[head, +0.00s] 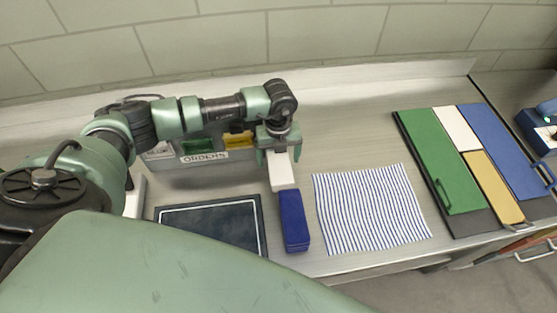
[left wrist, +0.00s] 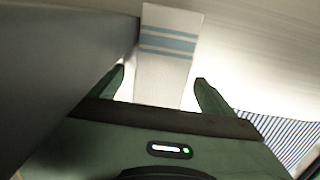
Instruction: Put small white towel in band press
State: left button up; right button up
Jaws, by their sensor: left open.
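The small white towel (head: 283,172) lies folded on the counter, just behind a blue block. In the left wrist view the towel (left wrist: 166,62) is white with light blue bands across it. My left gripper (head: 279,153) is over the towel's far end. In the left wrist view my left gripper (left wrist: 160,88) is open, with its two fingers apart on either side of the towel. A dark blue device (head: 541,128) is cut off at the right edge; I cannot tell whether it is the band press. My right gripper is not in view.
A blue block (head: 294,222) and a striped cloth (head: 370,208) lie near the front. A dark mat (head: 215,222) lies to the left. A grey labelled bin (head: 205,165) stands behind the mat. Coloured panels (head: 440,158) are on the right. The back middle counter is clear.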

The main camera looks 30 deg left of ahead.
pick_arm(q)
jog(key=c, duration=1.7)
